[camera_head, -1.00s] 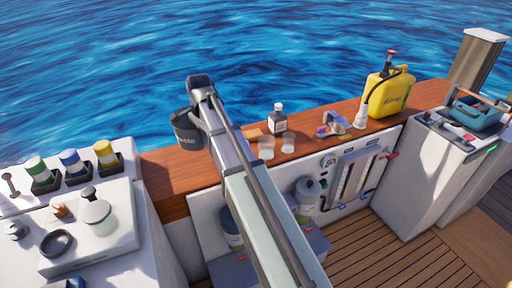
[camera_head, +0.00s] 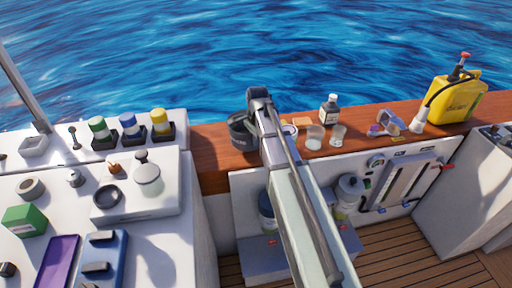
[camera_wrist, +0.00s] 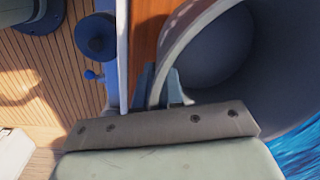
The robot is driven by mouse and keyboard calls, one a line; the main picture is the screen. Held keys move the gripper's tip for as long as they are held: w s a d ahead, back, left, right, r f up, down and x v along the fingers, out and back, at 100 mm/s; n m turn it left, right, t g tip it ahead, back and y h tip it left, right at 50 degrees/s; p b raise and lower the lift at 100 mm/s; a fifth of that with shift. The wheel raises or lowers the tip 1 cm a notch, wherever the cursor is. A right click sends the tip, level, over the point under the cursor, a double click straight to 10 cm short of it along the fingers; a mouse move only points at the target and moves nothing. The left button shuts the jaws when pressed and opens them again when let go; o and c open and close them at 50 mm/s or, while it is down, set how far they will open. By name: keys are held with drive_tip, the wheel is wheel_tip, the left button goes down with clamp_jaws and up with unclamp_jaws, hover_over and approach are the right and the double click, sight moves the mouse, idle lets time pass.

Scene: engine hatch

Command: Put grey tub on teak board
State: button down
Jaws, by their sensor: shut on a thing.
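The grey tub (camera_head: 241,134) is a dark, round, open container with faint lettering on its side. In the head view it appears over the left part of the reddish-brown wooden ledge (camera_head: 208,150). My gripper (camera_wrist: 167,88) is shut on the tub's rim; the wrist view looks into the tub's hollow (camera_wrist: 210,50). My arm covers the tub's right side. Whether its base touches the wood cannot be told. A small, lighter orange-brown flat piece (camera_head: 303,121) lies on the ledge behind my arm; I cannot tell whether this or the ledge is the teak board.
A white counter (camera_head: 150,245) with several items is at left. Water lies beyond the ledge.

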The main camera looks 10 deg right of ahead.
drive_tip(key=shift+f, duration=1.8)
drive_tip(key=shift+f, duration=0.1)
drive_tip(key=c, duration=1.3)
unclamp_jaws()
drive_tip(key=shift+o, duration=0.2)
wheel_tip(320, 180, up, 12)
drive_tip(key=s, duration=0.1)
drive_tip(key=shift+d, duration=0.15)
